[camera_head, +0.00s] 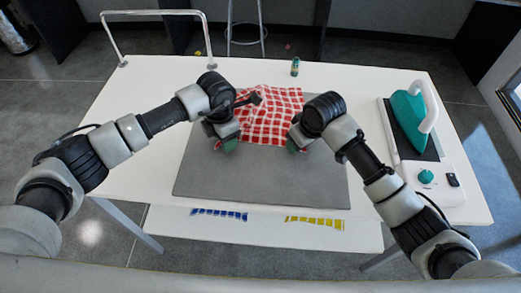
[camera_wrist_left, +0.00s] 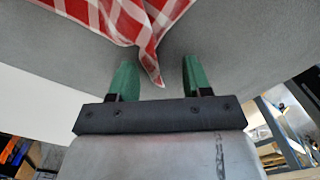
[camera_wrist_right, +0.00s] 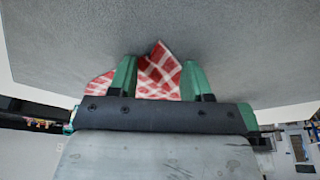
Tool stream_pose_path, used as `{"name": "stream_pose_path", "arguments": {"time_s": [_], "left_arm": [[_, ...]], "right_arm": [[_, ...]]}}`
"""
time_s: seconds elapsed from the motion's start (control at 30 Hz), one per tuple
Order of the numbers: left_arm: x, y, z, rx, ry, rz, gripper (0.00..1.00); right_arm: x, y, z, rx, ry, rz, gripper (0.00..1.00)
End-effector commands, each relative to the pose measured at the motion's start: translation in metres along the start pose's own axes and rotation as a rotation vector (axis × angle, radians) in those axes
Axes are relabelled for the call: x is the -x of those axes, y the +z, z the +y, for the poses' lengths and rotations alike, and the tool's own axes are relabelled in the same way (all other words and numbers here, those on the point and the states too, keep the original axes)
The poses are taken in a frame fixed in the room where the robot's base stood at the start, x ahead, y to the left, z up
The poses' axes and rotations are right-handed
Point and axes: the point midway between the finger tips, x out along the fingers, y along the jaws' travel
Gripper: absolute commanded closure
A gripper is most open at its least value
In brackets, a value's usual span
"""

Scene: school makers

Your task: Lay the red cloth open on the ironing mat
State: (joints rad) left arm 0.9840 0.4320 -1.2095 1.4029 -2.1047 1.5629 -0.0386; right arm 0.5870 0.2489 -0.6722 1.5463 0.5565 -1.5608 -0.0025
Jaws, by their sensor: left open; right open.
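The red and white checked cloth (camera_head: 268,115) lies on the back part of the grey ironing mat (camera_head: 260,185), and its outline is uneven. My left gripper (camera_head: 228,145) is at the cloth's front left. In the left wrist view, its green fingers (camera_wrist_left: 155,80) are open, with a pointed cloth corner (camera_wrist_left: 152,65) between and just beyond the tips. My right gripper (camera_head: 298,146) is at the cloth's front right. In the right wrist view, its green fingers (camera_wrist_right: 160,75) are open on either side of a cloth corner (camera_wrist_right: 160,72). The arms hide parts of the cloth's sides.
A teal iron (camera_head: 408,118) rests on its stand at the table's right, with a white base unit (camera_head: 440,185) in front. A small green bottle (camera_head: 295,66) stands at the back edge. A metal rail (camera_head: 155,13) rises at the back left. The mat's front half is bare.

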Motion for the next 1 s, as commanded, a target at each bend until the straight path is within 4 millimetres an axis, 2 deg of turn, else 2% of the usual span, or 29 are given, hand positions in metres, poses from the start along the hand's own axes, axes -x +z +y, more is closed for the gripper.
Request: {"name": "stream_pose_path", "arguments": {"time_s": [0.47, 1.0], "left_arm": [[-0.0022, -0.0001, 0.0000, 0.000, 0.000, 0.000, 0.51], [-0.0022, -0.0001, 0.0001, 0.000, 0.000, 0.000, 0.91]], "right_arm": [[-0.0009, 0.0004, -0.0001, 0.000, 0.000, -0.001, 0.51], [-0.0016, 0.0009, 0.0000, 0.000, 0.000, -0.002, 0.91]]}}
